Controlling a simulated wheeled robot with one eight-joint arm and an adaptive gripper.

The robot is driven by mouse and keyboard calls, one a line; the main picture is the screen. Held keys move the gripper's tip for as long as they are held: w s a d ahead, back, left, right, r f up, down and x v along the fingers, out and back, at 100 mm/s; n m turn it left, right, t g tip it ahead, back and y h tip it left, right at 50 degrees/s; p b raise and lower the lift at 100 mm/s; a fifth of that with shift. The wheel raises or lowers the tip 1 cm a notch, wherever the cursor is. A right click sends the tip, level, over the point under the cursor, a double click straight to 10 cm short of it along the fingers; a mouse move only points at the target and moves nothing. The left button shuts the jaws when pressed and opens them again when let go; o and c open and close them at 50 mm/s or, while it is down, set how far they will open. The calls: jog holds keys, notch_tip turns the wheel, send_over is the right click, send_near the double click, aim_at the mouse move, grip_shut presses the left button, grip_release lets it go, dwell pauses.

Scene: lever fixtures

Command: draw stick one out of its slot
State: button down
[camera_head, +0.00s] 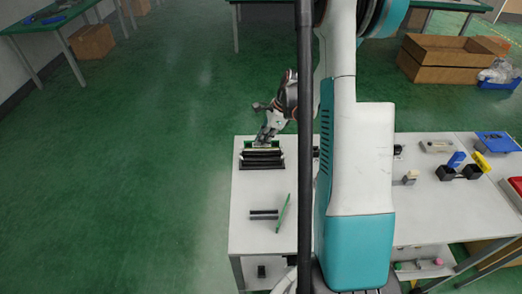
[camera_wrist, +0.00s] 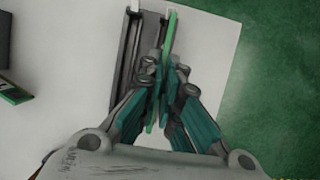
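A thin green stick (camera_wrist: 171,36) stands on edge along the right side of a dark slotted holder (camera_wrist: 125,60) in the wrist view. In the head view the holder (camera_head: 262,163) sits at the table's far left corner, my gripper (camera_head: 266,136) over its far edge. In the wrist view my gripper (camera_wrist: 163,85) has its fingers close together on both sides of the green stick, apparently pinching it. The fingers hide the stick's middle. I cannot tell how deep it sits in the slot, and no label shows which stick it is.
A second green board (camera_head: 283,212) lies beside dark bars (camera_head: 263,214) nearer on the white table (camera_head: 250,235). Blue and yellow levers (camera_head: 457,160) and small fixtures stand on the right side. My arm hides the table's middle. Green floor (camera_head: 130,150) is clear to the left.

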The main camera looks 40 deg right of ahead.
jog(key=shift+r+p, duration=0.45)
jog(key=shift+r, duration=0.55)
